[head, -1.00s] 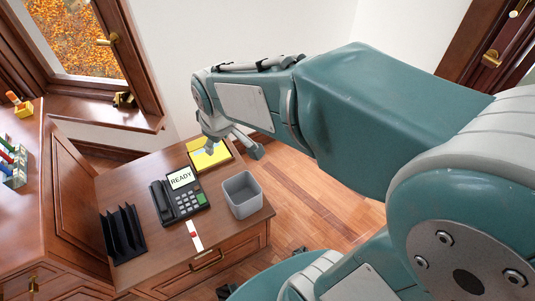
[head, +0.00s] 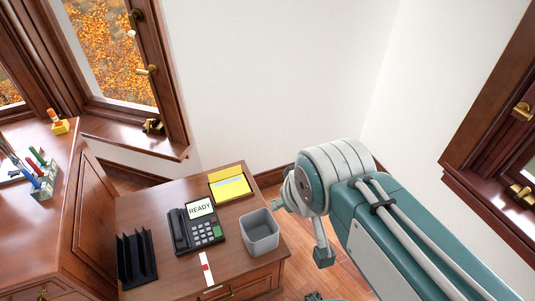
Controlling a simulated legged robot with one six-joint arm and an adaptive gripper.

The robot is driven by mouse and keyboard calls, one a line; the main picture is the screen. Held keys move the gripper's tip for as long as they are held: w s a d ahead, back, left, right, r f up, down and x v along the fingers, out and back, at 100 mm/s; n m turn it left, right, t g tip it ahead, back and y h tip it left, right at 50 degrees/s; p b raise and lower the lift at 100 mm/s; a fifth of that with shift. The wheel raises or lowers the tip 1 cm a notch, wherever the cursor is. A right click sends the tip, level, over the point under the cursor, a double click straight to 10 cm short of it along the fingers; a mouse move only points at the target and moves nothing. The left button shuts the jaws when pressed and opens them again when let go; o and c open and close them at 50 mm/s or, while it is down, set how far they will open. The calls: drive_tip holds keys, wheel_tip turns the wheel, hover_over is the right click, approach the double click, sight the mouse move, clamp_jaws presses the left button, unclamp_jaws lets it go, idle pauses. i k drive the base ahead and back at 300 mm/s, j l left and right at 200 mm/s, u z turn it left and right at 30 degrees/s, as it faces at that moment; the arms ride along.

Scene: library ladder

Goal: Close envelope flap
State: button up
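A yellow envelope (head: 232,190) lies at the back right of the wooden desk, on or in a dark tray-like frame. Its flap (head: 220,174) stands raised at the far side, and a light blue sheet shows inside. My gripper (head: 300,222) is to the right of the desk, beyond its right edge and apart from the envelope. The gripper is partly seen from behind, and its fingers are too hidden to tell whether it is open or shut.
A telephone reading READY (head: 197,228), a grey square bin (head: 260,232), a black file rack (head: 137,258) and a white strip with a red mark (head: 208,268) share the desk (head: 150,208). A cabinet with pens (head: 38,178) stands left. Windows flank the white wall.

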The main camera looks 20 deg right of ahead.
sight(225, 173)
drive_tip(key=l+u, duration=0.4)
drive_tip(key=l, duration=0.15)
drive_tip(key=k+l+u, duration=0.1)
drive_tip(key=l+u, duration=0.3)
drive_tip(key=i+l+u, duration=0.15)
drive_tip(key=l+u, duration=0.3)
drive_tip(key=l, duration=0.25)
drive_tip(key=l+u, duration=0.45)
drive_tip(key=l, duration=0.25)
drive_tip(key=k+l+u, duration=0.1)
drive_tip(key=l+u, duration=0.3)
drive_tip(key=l, duration=0.35)
drive_tip(key=l+u, duration=0.35)
drive_tip(key=l, duration=0.8)
drive_tip(key=l+z, duration=0.25)
drive_tip(key=i+l+z, duration=0.25)
drive_tip(key=k+l, duration=0.05)
drive_tip(key=k, duration=0.05)
